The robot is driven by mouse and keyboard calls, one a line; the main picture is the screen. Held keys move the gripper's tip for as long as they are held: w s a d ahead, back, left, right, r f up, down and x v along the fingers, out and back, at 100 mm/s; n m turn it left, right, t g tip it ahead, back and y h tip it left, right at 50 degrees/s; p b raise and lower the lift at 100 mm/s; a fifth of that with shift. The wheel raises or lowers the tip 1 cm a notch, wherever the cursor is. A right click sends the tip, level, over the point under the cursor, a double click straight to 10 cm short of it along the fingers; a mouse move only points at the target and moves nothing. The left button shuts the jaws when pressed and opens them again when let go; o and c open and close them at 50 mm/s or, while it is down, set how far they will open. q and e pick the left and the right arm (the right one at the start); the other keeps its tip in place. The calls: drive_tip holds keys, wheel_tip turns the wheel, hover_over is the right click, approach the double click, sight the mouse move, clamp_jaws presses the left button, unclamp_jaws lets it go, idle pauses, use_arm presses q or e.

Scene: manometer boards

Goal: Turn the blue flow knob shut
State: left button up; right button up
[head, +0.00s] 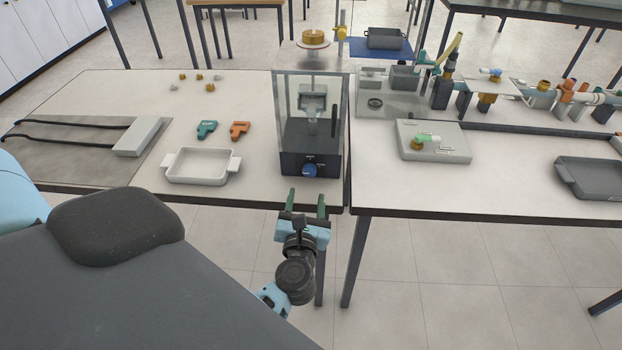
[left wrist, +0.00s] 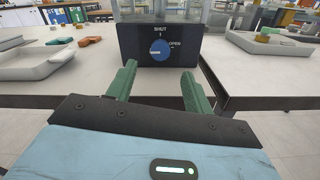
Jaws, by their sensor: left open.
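The blue flow knob (head: 309,170) is on the dark front panel (head: 292,164) of a clear-walled apparatus at the table's front edge. In the left wrist view the knob (left wrist: 160,50) sits below the word SHUT, with OPEN to its upper right. A pale mark on the knob lies roughly sideways, on its left part, not up at SHUT. My left gripper (head: 306,197) is open and empty in front of the panel. In the left wrist view its two green fingers (left wrist: 158,76) stand apart, below and short of the knob, not touching it. My right gripper is not in view.
A white tray (head: 197,180) stands left of the apparatus, with green (head: 206,129) and orange (head: 240,130) fittings behind it. A second table to the right holds a grey board with a valve (head: 434,153) and a dark tray (head: 568,176). The space before the panel is free.

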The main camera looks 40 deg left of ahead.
sight(310, 173)
use_arm(q)
drive_tip(key=x, duration=0.6)
drive_tip(key=shift+w+a, duration=0.1)
drive_tip(key=shift+w, duration=0.15)
drive_tip(key=shift+w+a+p, duration=0.3)
drive_tip(key=shift+w, duration=0.15)
drive_tip(key=c, duration=1)
